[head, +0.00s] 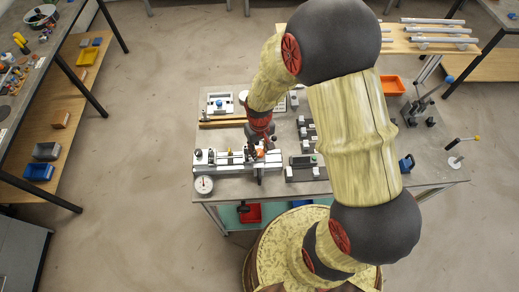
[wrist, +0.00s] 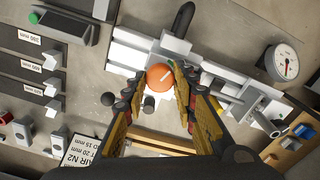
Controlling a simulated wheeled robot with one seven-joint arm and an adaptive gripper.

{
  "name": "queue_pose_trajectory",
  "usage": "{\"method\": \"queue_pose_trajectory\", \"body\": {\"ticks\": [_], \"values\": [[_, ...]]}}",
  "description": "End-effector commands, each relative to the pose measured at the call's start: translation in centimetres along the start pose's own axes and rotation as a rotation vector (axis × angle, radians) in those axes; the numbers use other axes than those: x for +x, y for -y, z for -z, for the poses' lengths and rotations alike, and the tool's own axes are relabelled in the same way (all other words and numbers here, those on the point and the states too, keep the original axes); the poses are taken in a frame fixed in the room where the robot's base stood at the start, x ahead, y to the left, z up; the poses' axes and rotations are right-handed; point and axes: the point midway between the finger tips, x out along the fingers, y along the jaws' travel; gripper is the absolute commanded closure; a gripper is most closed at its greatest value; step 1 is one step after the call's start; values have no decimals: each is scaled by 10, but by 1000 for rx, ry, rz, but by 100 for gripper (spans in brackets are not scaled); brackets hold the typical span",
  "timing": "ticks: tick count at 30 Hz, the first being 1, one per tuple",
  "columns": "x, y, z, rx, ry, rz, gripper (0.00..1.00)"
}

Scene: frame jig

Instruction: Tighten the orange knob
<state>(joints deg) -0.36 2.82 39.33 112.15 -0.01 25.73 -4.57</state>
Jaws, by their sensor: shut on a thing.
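The orange knob (wrist: 160,76) is a round cap with a white line across its top. It sits on the white and grey metal jig (wrist: 125,52), between my two finger ends in the wrist view. My gripper (wrist: 157,83) is shut on it, a finger on each side. In the head view my gripper (head: 260,146) reaches down to the middle of the jig (head: 222,157). The knob is small there and partly hidden by the fingers. The lower sides of the knob are hidden from me.
A black-handled lever (wrist: 183,18) stands close beside the knob. A round dial gauge (wrist: 282,62) lies to the right in the wrist view. Bare tabletop (wrist: 228,22) shows beyond the jig.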

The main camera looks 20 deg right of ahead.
Motion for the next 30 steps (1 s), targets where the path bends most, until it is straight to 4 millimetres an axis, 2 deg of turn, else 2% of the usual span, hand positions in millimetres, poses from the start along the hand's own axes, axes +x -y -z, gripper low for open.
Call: {"method": "queue_pose_trajectory", "body": {"ticks": [6, 7, 16, 30], "values": [[0, 0, 1, 0, -2, 0, 98], [0, 0, 1, 0, -2, 0, 71], [0, 0, 0, -1, -1, 0, 54], [0, 0, 0, -54, -1, 0, 54]]}}
